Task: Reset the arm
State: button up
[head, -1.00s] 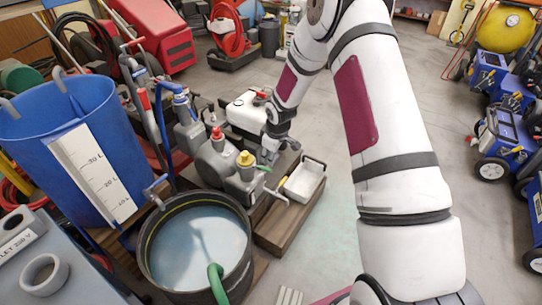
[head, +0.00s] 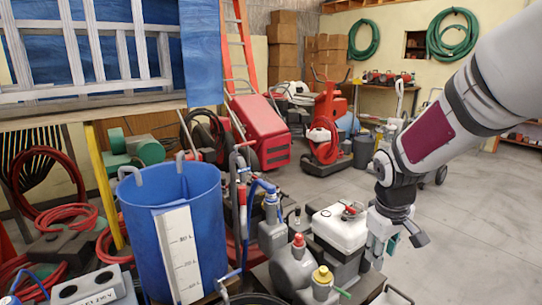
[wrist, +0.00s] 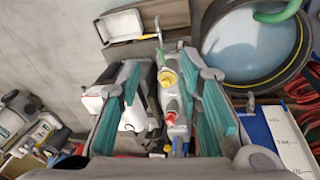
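My arm (head: 440,130) comes in from the upper right of the head view, its wrist bent downward. My gripper (head: 378,245) hangs at the right of a grey pump unit (head: 297,268) with red and yellow caps and a white tank (head: 340,228). In the wrist view my gripper (wrist: 163,75) has its teal-lined fingers spread wide. I see nothing held between them.
A blue graduated barrel (head: 172,230) stands left of the pump. A round tub of water (wrist: 250,45) with a green hose and a pale tray (wrist: 122,24) lie by it. Red machines (head: 326,125) stand behind. The floor at the right (head: 480,220) is clear.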

jog(key=s+a+r+m, duration=0.2)
jog(key=s+r, duration=0.1)
jog(key=s, duration=0.8)
jog(key=s+a+r+m+g+y, duration=0.15)
jog(key=s+r, duration=0.25)
jog(key=s, duration=0.7)
jog(key=s+a+r+m, duration=0.1)
jog(key=s+a+r, duration=0.15)
jog(key=s, duration=0.85)
notch_tip(320, 180, up, 20)
jog(key=t+p, duration=0.3)
jog(key=p, duration=1.5)
